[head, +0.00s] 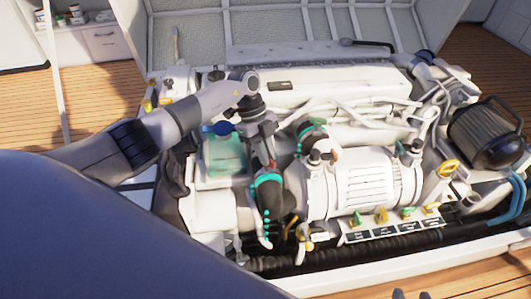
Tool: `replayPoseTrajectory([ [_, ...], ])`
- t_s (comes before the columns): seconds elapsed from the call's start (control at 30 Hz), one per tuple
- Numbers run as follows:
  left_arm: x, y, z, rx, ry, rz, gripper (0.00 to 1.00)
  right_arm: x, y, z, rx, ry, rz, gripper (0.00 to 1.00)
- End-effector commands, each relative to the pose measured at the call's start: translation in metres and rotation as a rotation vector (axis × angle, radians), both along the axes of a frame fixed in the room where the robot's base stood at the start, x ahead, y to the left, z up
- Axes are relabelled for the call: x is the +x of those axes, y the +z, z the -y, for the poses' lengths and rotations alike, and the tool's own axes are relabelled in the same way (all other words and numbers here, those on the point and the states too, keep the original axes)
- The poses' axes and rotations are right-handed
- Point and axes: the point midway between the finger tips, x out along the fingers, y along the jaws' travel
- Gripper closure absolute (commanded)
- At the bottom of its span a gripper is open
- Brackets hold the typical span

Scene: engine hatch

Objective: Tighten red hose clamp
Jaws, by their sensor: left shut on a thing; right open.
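The red hose clamp (272,164) shows as a small red patch at the upper end of a black hose (270,195) with teal bands, left of the white ribbed engine housing. My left gripper (268,151) comes down over it from above and is shut on it, as far as I can see. Its fingers hide most of the clamp, and its screw cannot be made out. My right gripper (411,294) shows only as two dark fingertips at the bottom edge. They are apart and empty, well to the right of and below the clamp.
The white engine (350,182) fills the hatch, with pipes and a second teal-banded black hose (312,135) close to the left gripper. A row of coloured valve handles (382,216) lies along the front. A black canister (485,136) stands at right. Wooden floor surrounds the hatch.

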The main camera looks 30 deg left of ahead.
Motion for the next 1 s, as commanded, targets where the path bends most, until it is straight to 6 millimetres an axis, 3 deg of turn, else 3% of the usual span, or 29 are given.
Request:
replayPoseTrajectory([
  [0.5,0.003,-0.002,0.002,0.002,-0.451,0.000,1.00,0.008,-0.012,-0.023,0.142,0.033,-0.008,0.57],
  [1.0,0.003,-0.001,0.003,0.001,-0.640,-0.001,1.00,0.013,-0.011,-0.036,0.227,0.045,-0.010,0.57],
])
